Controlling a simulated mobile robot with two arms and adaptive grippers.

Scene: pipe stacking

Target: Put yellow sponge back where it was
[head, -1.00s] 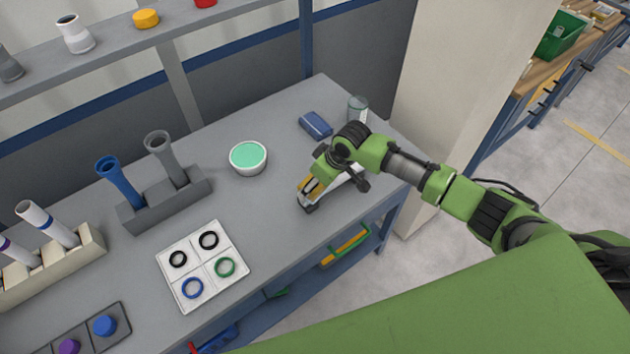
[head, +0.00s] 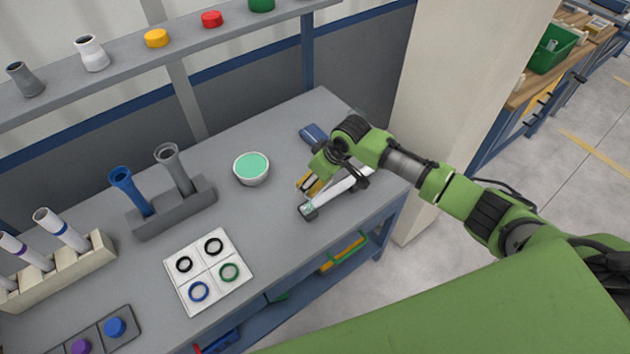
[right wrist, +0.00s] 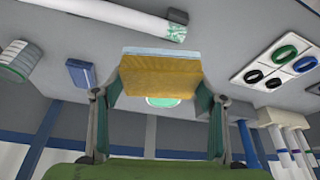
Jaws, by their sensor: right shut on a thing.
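The yellow sponge (head: 307,184) is in my right gripper (head: 314,177), above the grey table near its right end. In the right wrist view the sponge (right wrist: 160,78) sits between the two fingers of the gripper (right wrist: 160,98), with a pale layer along its top edge. A white tube (head: 338,192) with a patterned dark end lies on the table just in front of the sponge. It also shows in the right wrist view (right wrist: 120,18). The exact gap between sponge and table is hard to tell. My left gripper is out of view.
A blue block (head: 313,133) lies behind the gripper, partly covered. A bowl with green content (head: 251,168), a grey holder with two pipes (head: 175,208) and a white ring tray (head: 208,270) stand to the left. Table between bowl and tube is clear.

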